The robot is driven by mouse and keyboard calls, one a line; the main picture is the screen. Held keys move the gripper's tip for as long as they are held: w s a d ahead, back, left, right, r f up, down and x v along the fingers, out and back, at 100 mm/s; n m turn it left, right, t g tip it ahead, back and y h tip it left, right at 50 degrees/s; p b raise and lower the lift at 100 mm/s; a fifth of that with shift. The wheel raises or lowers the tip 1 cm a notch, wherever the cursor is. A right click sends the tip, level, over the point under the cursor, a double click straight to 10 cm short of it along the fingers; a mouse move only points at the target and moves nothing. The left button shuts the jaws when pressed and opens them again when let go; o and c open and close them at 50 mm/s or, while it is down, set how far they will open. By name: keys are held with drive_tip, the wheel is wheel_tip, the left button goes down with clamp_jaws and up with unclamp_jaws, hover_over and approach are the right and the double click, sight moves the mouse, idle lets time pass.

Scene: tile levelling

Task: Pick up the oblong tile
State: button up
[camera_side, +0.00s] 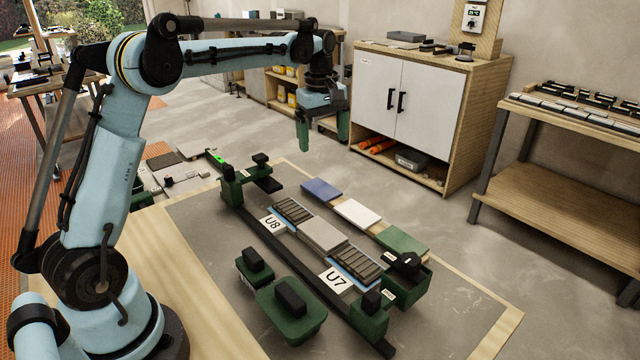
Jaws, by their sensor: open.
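My gripper (323,136) is open and empty, pointing down, with its two green fingers apart. It hangs in the air above the far end of the work board. Three flat tiles lie in a row on the board's right side: a blue tile (321,190), a white tile (358,212) and a green tile (401,240). A grey flat tile (323,234) lies in the middle of the green-ended fixture, between two dark ribbed pieces (292,210) and (356,265). Several of these look oblong; I cannot tell which one the task names.
The fixture (233,197) has raised green end blocks and labels U8 and U7. Green blocks with black knobs (291,313) and (254,267) stand at its near left. A green box (408,279) stands at its right end. The board's right front (455,315) is bare.

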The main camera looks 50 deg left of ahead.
drive_tip(key=w+a+f+n, duration=0.1)
drive_tip(key=a+f+n, duration=0.1)
hover_over(321, 188)
drive_tip(key=shift+g, duration=0.4)
drive_tip(key=f, duration=0.7)
drive_tip(key=shift+s+d, duration=0.2)
drive_tip(key=shift+d, duration=0.05)
drive_tip(key=shift+w+a+f, duration=0.1)
drive_tip(key=shift+f, duration=1.25)
drive_tip(key=shift+w+a+f, duration=0.1)
drive_tip(key=shift+f, duration=1.25)
drive_tip(key=c, duration=0.9)
